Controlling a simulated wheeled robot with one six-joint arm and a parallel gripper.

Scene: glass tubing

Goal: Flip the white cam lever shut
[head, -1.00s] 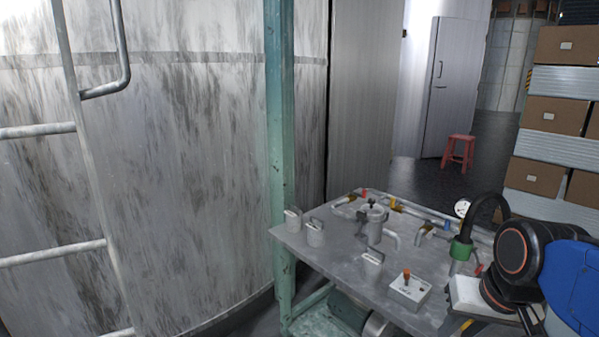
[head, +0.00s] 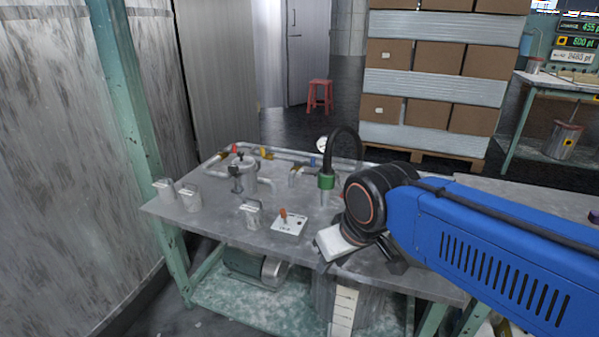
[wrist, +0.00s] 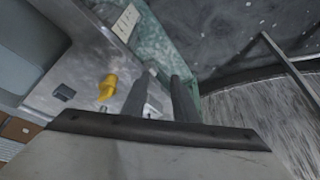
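I cannot clearly pick out the white cam lever. Small grey-white fittings with raised handles stand on the metal bench (head: 225,225) in the head view: one handled fitting (head: 252,213) at the front and two at the left edge. My gripper is below the dark wrist joint at the bench's front right in the head view, its fingers mostly hidden. In the wrist view, my gripper (wrist: 162,88) has two dark fingers apart, with a pale piece (wrist: 154,104) showing beyond the gap. I see nothing held.
A white switch box (head: 290,226) with an orange toggle sits near the front. A green coupling (head: 326,183) with a black hose stands beside my arm. A pot-like fitting (head: 242,172) and pipes are behind. A green post (head: 125,100) rises at left.

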